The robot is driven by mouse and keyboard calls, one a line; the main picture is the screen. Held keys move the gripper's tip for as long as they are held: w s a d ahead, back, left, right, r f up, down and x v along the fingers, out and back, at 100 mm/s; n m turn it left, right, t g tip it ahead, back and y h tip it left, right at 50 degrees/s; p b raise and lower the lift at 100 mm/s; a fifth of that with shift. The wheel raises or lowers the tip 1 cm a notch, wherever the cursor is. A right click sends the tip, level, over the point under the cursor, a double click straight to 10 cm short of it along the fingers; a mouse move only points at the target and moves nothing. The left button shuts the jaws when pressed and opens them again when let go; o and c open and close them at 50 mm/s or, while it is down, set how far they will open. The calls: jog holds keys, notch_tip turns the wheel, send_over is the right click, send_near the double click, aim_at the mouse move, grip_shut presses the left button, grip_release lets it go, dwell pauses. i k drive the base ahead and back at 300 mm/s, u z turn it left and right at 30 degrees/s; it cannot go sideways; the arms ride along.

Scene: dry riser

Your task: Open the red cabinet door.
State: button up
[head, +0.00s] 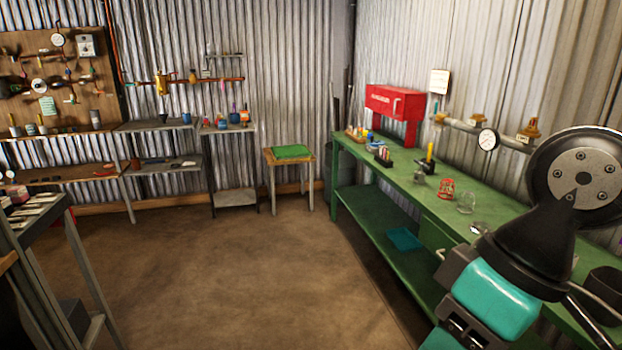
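The red cabinet (388,102) stands at the far end of the green workbench, against the corrugated wall. Its front carries pale lettering and a small light handle near the right side. Its door looks shut. Red supports hold its box above the bench top. My arm fills the lower right of the view, well short of the cabinet, with a large dark disc and teal parts. I cannot make out the fingers of my gripper. Nothing of my arm touches the cabinet.
The green workbench (455,208) runs along the right wall with small tools, a red wire item (446,190) and a glass jar (466,202) on top. A pipe with a gauge (488,139) is above it. The brown floor (235,270) is clear.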

aim_at(389, 101)
jog(key=z, duration=0.05)
jog(key=i, duration=3.55)
jog(key=z, duration=0.25)
